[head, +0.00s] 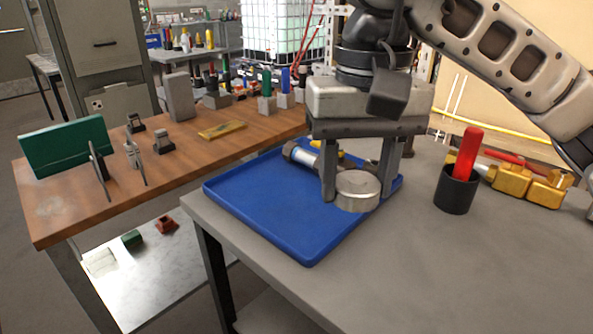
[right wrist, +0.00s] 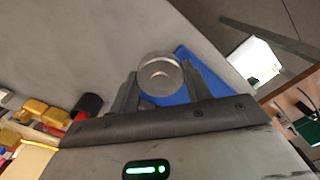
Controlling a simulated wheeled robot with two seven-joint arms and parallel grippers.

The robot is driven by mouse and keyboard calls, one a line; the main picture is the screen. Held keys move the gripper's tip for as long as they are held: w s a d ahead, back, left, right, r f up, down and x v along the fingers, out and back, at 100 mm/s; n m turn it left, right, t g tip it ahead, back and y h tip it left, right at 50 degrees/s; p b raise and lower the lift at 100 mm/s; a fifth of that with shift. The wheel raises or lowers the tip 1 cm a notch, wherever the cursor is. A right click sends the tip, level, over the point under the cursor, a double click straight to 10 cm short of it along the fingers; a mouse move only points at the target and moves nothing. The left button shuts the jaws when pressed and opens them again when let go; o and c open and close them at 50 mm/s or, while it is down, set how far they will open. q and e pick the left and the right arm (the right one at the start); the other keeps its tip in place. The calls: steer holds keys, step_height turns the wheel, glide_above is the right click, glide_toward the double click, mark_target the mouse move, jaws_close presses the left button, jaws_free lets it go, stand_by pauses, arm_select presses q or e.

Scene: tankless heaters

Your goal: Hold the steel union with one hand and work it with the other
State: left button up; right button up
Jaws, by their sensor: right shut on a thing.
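My right gripper (head: 357,192) comes down from above over the front right part of the blue tray (head: 310,254). It is shut on a short, round steel piece (head: 357,191), which looks like the steel union; a finger is on each side of it. In the right wrist view the steel piece (right wrist: 160,75) shows its round face with a smaller circle in the middle, between the fingertips. I cannot tell whether it touches the tray. My left gripper is in neither view.
A dark-ended cylindrical fitting (head: 300,155) lies in the tray behind the gripper, partly hidden. A black cup (head: 456,194) with a red-handled tool (head: 467,152) stands to the right, near brass fittings (head: 512,181). A wooden bench (head: 70,205) stands left. The grey table's front is clear.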

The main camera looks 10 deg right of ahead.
steer(key=w+a+f+p, duration=0.1)
steer(key=w+f, duration=0.3)
steer(key=w, duration=0.4)
glide_above(308, 215)
steer(key=f, duration=0.5)
steer(key=shift+s, duration=0.4)
steer(key=shift+w+f, duration=0.15)
steer(key=shift+w, duration=0.05)
steer(key=shift+w+f, duration=0.2)
steer(key=shift+f, duration=1.55)
steer(key=shift+f, duration=0.15)
steer(key=o, duration=1.1)
